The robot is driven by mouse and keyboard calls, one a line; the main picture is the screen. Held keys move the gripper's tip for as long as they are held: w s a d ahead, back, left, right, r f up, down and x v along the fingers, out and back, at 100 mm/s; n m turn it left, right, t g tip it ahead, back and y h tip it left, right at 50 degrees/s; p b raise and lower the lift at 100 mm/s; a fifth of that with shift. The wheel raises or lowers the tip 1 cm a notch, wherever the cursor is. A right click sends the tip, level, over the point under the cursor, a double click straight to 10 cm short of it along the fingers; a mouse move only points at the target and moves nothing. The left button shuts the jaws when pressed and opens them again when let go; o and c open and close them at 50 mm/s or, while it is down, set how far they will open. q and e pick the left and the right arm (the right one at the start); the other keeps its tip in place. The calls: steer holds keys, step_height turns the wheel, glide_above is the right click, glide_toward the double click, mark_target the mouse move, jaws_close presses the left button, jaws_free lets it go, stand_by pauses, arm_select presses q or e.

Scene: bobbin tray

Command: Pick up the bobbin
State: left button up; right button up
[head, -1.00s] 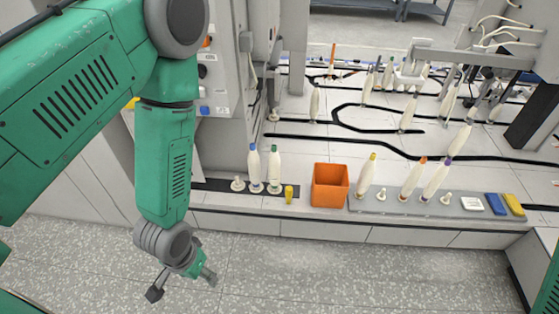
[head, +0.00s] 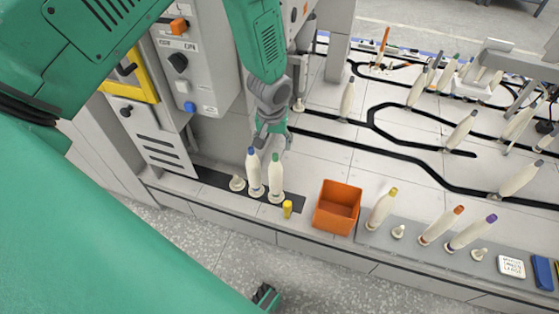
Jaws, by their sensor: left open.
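Two cream bobbins stand upright side by side on a dark strip along the counter's front edge in the head view. One has a blue tip (head: 254,176), the other a green tip (head: 276,182). The frames do not show which bobbin is meant. My left gripper (head: 272,143) is open and empty, fingers pointing down, close above and slightly behind their tips; contact cannot be told. More bobbins stand at the right on a grey tray (head: 420,258), with yellow (head: 381,210), orange (head: 441,226) and purple (head: 472,233) tips. My right gripper is not recognisable.
An orange bin (head: 338,207) stands right of the pair. A small yellow piece (head: 287,209) and a white peg base (head: 237,183) flank them. A grey control cabinet (head: 185,60) rises at left. Several bobbins stand behind, among black tracks.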

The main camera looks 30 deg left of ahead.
mark_target(276, 162)
arm_select(q)
steer(key=f, duration=0.3)
steer(key=f+b, duration=0.1)
steer(key=f, duration=0.1)
steer(key=shift+w+a+f, duration=0.15)
steer(key=shift+w+f, duration=0.05)
steer(key=shift+w, duration=0.1)
steer(key=f, duration=0.1)
steer(key=f+b, duration=0.1)
steer(key=f, duration=0.1)
steer(key=f+b, duration=0.1)
steer(key=shift+w+f, duration=0.3)
steer(key=shift+w, duration=0.05)
steer(key=shift+w+a+f, duration=0.1)
steer(key=shift+f, duration=0.25)
steer(key=shift+r, duration=0.1)
jaws_close()
